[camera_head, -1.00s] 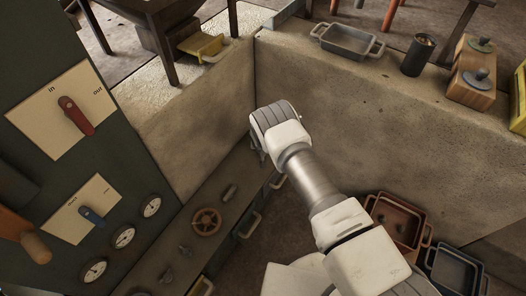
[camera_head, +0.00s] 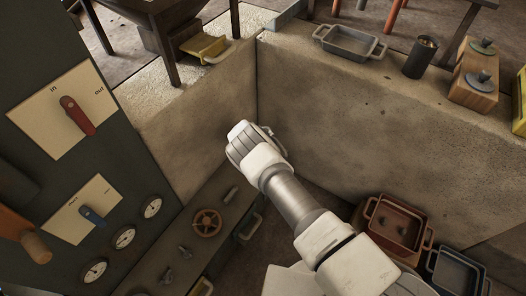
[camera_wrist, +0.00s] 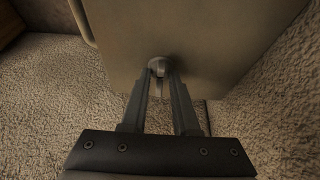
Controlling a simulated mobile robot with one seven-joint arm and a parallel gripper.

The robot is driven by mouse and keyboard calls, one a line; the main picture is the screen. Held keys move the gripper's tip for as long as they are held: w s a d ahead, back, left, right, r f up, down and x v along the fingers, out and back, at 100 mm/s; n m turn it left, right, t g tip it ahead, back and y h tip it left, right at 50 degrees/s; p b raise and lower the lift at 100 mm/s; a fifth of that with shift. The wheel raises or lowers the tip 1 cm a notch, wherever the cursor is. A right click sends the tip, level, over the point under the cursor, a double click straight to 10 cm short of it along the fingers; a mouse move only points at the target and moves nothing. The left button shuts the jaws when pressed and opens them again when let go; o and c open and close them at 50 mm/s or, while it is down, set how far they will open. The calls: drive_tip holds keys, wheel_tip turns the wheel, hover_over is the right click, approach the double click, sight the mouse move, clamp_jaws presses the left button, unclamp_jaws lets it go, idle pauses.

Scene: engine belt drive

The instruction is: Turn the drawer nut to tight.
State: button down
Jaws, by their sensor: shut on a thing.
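In the wrist view, the drawer nut (camera_wrist: 158,63) is a small round grey piece on a flat beige drawer front (camera_wrist: 195,35). My gripper (camera_wrist: 160,76) has its two dark fingers close together at the nut, shut on it. The fingers cover part of the nut, so its turn angle and any marking cannot be read. In the head view, my wrist (camera_head: 255,150) is above the low bench near the wall corner and hides the fingers and the nut.
A bar handle (camera_wrist: 82,22) is on the drawer front's left edge. A bench with a brown handwheel (camera_head: 207,222) runs along the left wall.

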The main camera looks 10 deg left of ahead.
drive_tip(key=shift+s+f, duration=0.1)
drive_tip(key=c, duration=0.7)
unclamp_jaws()
drive_tip(key=shift+o, duration=0.2)
drive_tip(key=p+v, duration=0.7)
drive_tip(key=v, duration=1)
drive_tip(key=shift+r, duration=0.3)
drive_tip(key=shift+a, duration=0.1)
